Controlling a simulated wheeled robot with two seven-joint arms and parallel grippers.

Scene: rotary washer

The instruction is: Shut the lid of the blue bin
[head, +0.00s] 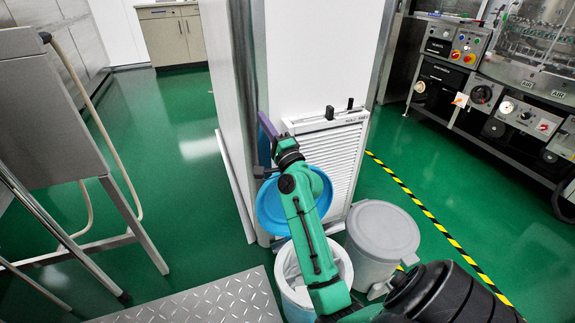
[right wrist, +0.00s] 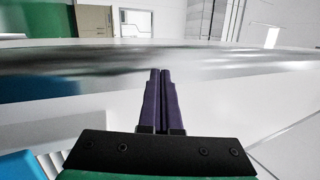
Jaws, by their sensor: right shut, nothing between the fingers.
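The blue bin (head: 292,304) stands on the floor at the bottom centre of the head view, with a pale liner inside its open mouth. Its round blue lid (head: 268,209) is raised, tilted up at the back of the bin near the white cabinet. My right arm crosses in front of the bin and lid and hides part of both. My right gripper (head: 267,127) is above the lid, close to the cabinet. Its purple fingers are pressed together and empty in the right wrist view (right wrist: 160,72). My left gripper is out of view.
A grey bin (head: 382,232) with its lid down stands just right of the blue bin. The white cabinet (head: 318,55) with a louvred panel (head: 335,150) rises behind. A metal tread plate (head: 200,304) lies at front left. Green floor is free left of the cabinet.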

